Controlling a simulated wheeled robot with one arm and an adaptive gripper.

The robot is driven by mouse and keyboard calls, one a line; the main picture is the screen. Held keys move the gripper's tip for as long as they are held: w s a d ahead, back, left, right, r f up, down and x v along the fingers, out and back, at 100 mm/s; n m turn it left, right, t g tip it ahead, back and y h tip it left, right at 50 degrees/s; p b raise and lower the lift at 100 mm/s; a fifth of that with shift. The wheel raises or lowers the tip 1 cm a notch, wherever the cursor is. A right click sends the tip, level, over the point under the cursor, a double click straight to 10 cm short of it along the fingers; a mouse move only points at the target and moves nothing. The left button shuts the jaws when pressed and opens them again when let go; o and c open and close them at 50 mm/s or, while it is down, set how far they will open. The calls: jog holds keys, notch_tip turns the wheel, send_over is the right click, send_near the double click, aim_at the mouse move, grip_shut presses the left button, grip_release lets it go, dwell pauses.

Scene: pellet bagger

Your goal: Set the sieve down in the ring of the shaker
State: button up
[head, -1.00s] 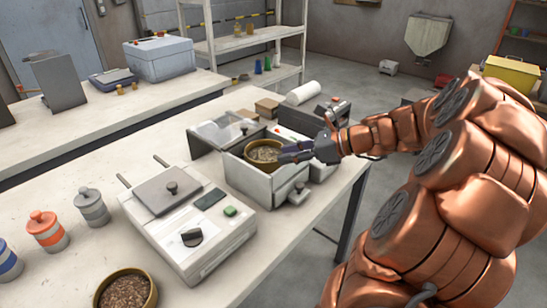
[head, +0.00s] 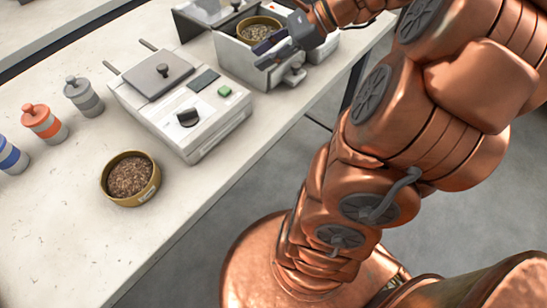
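A round brass-rimmed sieve (head: 261,23) with grey-brown contents sits level in the top of a grey box-shaped machine (head: 240,65), seemingly the shaker. I cannot make out the shaker's ring separately under the sieve. My gripper (head: 261,56) is at the sieve's near right side, over the front of the machine. Its two dark fingers are spread apart, with nothing visible between them. The upper finger overlaps the sieve's near rim in the picture; I cannot tell whether it touches.
A second brass-coloured dish (head: 148,190) of brown pellets stands on the bench (head: 60,220). A white device (head: 180,115) with a lidded top stands left of the shaker. Orange (head: 43,123), grey (head: 84,96) and blue (head: 10,156) jars line the left.

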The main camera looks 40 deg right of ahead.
jog(key=s+a+f+n+g+h, duration=0.1)
jog(key=s+a+n+g, duration=0.1)
jog(key=s+a+n, duration=0.1)
jog(key=s+a+f+n+g+h, duration=0.1)
jog(key=s+a+f+n+g, duration=0.1)
jog(key=a, duration=0.4)
jog(key=s+a+f+n+g+h, duration=0.1)
jog(key=s+a+f+n+g, duration=0.1)
jog(key=s+a+n, duration=0.2)
jog(key=shift+s+a+f+n, duration=0.15)
jog(key=shift+a+n, duration=0.3)
jog(key=shift+n, duration=0.55)
jog(key=s+f+n+g+h, duration=0.1)
jog(key=s+n+h, duration=0.2)
jog(key=s+n, duration=0.2)
jog(key=s+f+n+g+h, duration=0.1)
jog(key=s+f+n+h, duration=0.1)
jog(key=s+n, duration=0.4)
jog(key=shift+d+f+h, duration=0.25)
jog(key=shift+h, duration=0.35)
notch_tip(320, 180, up, 8)
jog(key=p, duration=0.8)
jog(key=shift+r, duration=0.25)
